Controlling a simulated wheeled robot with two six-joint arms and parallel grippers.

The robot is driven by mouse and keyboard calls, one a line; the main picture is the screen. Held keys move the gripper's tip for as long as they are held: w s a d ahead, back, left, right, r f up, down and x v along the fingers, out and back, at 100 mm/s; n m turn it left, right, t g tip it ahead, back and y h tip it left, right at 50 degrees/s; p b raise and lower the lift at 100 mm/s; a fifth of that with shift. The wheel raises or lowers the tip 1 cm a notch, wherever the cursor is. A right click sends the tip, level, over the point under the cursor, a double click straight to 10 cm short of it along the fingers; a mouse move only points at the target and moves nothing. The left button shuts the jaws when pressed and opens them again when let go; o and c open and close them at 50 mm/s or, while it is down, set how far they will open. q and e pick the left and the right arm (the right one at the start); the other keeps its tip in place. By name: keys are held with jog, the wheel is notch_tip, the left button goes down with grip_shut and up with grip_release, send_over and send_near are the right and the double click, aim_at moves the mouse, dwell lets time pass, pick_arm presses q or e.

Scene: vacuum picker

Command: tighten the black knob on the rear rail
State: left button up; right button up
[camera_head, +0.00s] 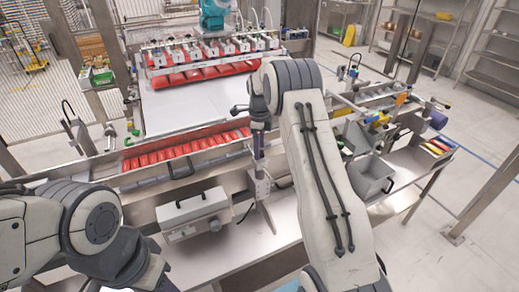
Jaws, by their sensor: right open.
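My right arm reaches in from the lower right, and its gripper (258,143) hangs pointing down over the rail between the white bed and the front row of red packs. Its jaws are open, small and dark at this distance. A small dark knob-like part (236,109) shows just left of my right wrist, at the edge of the white bed; I cannot tell for sure that it is the black knob. My left arm is folded at the lower left, with no fingertips visible.
A row of red packs (185,150) lies in a front tray, and more red packs (200,74) lie under the vacuum cups. A white-grey box (193,214) stands below the rail. A grey bin (372,177) sits at right. The white bed (185,105) is clear.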

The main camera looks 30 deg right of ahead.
notch_tip(320, 180, up, 10)
jog(key=b, duration=0.1)
jog(key=shift+f+b, duration=0.2)
jog(key=shift+b, duration=0.2)
jog(key=s+a+r+n, duration=0.2)
jog(key=s+a+n, duration=0.45)
jog(key=a, duration=0.45)
jog(key=s+a+r+n, duration=0.2)
jog(key=s+a+n, duration=0.4)
jog(key=a+n, duration=0.3)
jog(key=s+a+f+n, duration=0.1)
jog(key=s+a+n, duration=0.1)
jog(key=s+n, duration=0.4)
jog(key=s+a+f+n, duration=0.2)
jog(key=s+n, duration=0.3)
jog(key=s, duration=0.7)
jog(key=s+a+f+n+y, duration=0.1)
jog(key=s+a+n, duration=0.1)
jog(key=s+n, duration=0.4)
jog(key=s, duration=0.2)
jog(key=shift+s+a+f+n, duration=0.35)
jog(key=shift+s, duration=0.05)
